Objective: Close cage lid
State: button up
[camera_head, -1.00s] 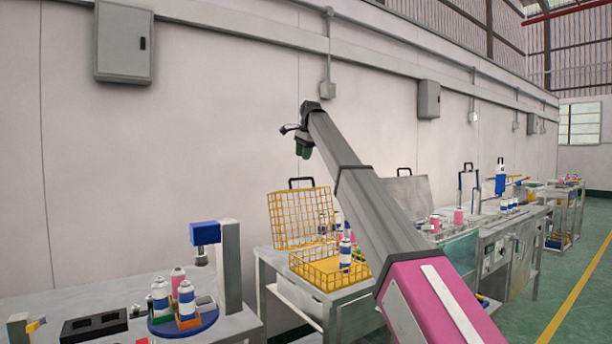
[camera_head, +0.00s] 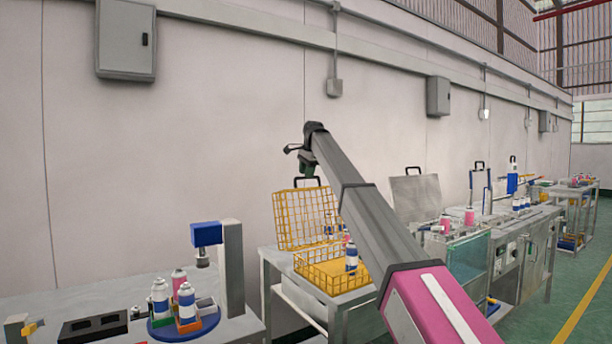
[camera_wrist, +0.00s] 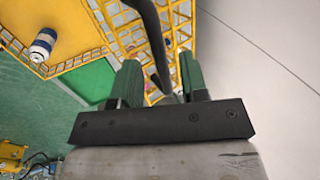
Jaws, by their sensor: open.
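The yellow wire cage lid (camera_head: 303,222) stands raised at the back of the yellow cage (camera_head: 325,272), with a black handle on its top edge. My gripper (camera_head: 306,170) is just above this handle. In the wrist view, my gripper (camera_wrist: 158,75) is open, with its two green fingers apart. The black handle (camera_wrist: 150,35) shows between the fingers there; I cannot tell whether it touches them. A white and blue can (camera_head: 351,258) stands in the open cage, and the yellow lid mesh (camera_wrist: 190,75) shows by the right finger.
A blue and grey press (camera_head: 230,270) and a round blue tray (camera_head: 178,333) with cans stand on the left table. A grey raised panel (camera_head: 416,198) and more stations stand to the right. The wall is close behind the lid.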

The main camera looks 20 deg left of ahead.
jog(key=shift+w+a+f, duration=0.15)
jog(key=shift+f, duration=0.45)
grip_shut()
